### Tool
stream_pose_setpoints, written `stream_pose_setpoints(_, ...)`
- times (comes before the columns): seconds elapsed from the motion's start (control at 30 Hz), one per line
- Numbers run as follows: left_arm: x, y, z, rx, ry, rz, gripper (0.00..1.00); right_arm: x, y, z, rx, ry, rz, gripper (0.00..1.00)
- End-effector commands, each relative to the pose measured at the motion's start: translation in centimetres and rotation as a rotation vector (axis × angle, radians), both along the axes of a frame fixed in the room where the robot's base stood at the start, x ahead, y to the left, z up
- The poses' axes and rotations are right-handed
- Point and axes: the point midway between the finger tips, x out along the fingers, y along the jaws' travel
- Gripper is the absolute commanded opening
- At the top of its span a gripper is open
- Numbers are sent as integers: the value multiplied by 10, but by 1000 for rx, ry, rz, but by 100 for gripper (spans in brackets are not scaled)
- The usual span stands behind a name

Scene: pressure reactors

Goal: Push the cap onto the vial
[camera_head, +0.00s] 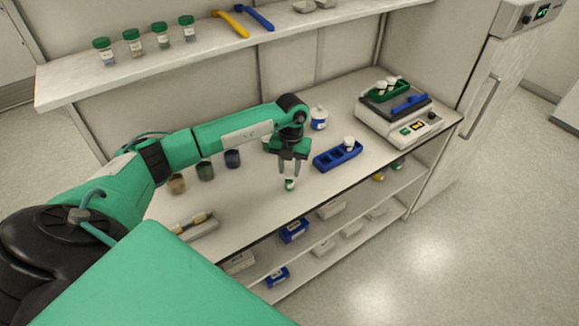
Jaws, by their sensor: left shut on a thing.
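My left gripper (291,172) points down over the front part of the bench, with its fingers close together. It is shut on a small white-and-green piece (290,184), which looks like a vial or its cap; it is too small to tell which. The piece is at the fingertips, close to the bench top, and I cannot tell whether it touches it. A blue rack (325,164) is to the right, with a white-topped vial (349,142) at its far right end. My right gripper is not in view.
A white-lidded jar (319,118) stands behind the rack. A scale-like device (398,122) with a green tray (389,91) is at the right. Green-capped jars (162,36) line the upper shelf. Bench is clear at front right.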

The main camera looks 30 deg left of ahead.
Motion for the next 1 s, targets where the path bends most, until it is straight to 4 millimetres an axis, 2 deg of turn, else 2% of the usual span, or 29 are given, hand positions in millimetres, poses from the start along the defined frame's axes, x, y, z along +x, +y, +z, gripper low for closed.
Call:
stream_pose_setpoints(0.37, 0, 0, 0, 0, 0, 0, 12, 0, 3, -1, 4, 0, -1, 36)
stream_pose_setpoints(1.0, 0, 0, 0, 0, 0, 0, 12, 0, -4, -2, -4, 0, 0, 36)
